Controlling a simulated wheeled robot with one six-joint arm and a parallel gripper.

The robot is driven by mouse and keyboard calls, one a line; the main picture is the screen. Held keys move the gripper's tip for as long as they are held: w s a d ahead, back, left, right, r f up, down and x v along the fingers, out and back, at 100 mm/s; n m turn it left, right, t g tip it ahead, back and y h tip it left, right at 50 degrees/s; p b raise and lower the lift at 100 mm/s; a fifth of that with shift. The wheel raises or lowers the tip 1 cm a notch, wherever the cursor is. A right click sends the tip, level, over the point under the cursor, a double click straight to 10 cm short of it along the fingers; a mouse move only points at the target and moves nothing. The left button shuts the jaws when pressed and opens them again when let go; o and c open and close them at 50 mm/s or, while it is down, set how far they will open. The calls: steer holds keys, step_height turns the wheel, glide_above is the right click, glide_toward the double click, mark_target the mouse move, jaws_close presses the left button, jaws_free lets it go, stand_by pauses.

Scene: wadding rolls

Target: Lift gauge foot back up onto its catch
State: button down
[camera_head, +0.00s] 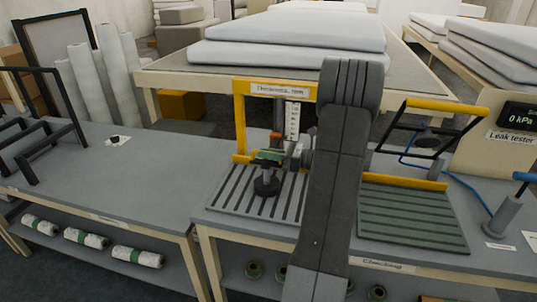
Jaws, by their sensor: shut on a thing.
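The thickness gauge has a yellow frame (239,118) with a label on its top bar and a slotted grey base plate (228,192). A white upright scale (293,120) hangs under the bar. The gauge foot (266,186), a dark round disc on a short stem, is low, close to the slotted plate; I cannot tell if it touches. My gripper (271,157) is shut on the gauge foot's upper part, where green and dark pieces show. My arm hides the frame's right side. I cannot make out the catch; an orange part (276,138) shows above the gripper.
A green ribbed tray (415,215) with a yellow-handled frame (447,107) stands right of my arm, beside the leak tester (507,137). A blue hose (462,187) crosses the bench. The left table (130,180) is mostly clear. White wadding (285,60) lies behind.

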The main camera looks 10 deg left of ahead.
step_height(320, 180, up, 13)
steer(key=p, duration=0.9)
steer(key=shift+r, duration=0.15)
steer(key=shift+w, duration=0.1)
steer(key=c, duration=1.5)
jaws_free()
steer(key=d+b, duration=0.2)
steer(key=d, duration=0.5)
steer(key=shift+d, duration=0.3)
steer(key=shift+a, duration=0.1)
